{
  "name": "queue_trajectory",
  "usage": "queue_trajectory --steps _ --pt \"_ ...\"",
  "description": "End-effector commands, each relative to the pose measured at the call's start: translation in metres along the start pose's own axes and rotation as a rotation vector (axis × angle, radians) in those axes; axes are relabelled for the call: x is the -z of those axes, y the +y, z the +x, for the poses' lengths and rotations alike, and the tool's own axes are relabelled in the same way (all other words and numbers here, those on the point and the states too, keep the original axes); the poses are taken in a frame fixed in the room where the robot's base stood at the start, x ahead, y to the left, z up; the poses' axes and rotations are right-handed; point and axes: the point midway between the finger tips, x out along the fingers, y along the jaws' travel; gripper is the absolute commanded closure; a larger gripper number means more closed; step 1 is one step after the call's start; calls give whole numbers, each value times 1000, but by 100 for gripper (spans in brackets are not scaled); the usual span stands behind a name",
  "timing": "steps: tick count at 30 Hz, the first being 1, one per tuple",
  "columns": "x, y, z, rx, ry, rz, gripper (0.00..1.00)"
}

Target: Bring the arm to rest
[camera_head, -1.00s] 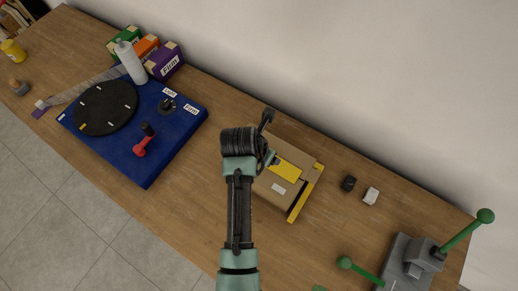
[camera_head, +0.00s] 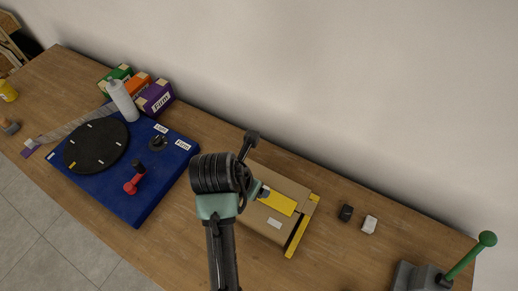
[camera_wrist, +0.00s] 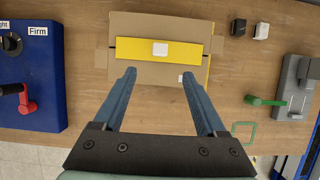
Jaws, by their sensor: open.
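My arm reaches over the wooden table in the head view, with its dark wrist in front of the cardboard box. My gripper (camera_wrist: 158,85) shows in the wrist view with two blue fingers wide apart and nothing between them. The flat cardboard box (camera_wrist: 150,72) with a yellow band (camera_wrist: 135,50) lies beyond the fingertips. In the head view the box (camera_head: 289,189) lies right of my wrist, partly hidden by it. The fingers are mostly hidden in the head view.
A blue board (camera_head: 115,192) with a black disc (camera_head: 97,146) and red handle (camera_head: 133,186) lies left. Film boxes (camera_head: 155,97) and a white bottle (camera_head: 122,101) stand behind it. Right are a black block (camera_head: 346,212), a white block (camera_head: 369,224) and a green-levered grey device (camera_head: 420,278).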

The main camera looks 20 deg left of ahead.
Motion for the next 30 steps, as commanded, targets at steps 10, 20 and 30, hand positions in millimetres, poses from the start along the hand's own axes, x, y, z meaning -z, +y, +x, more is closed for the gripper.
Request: queue_trajectory --steps 10,20,30 --pt "-15 2 -3 -28 -44 78 26" --pt "-157 9 -95 -504 -402 919 26" --pt "-247 -35 -273 -1421 -438 1648 26"
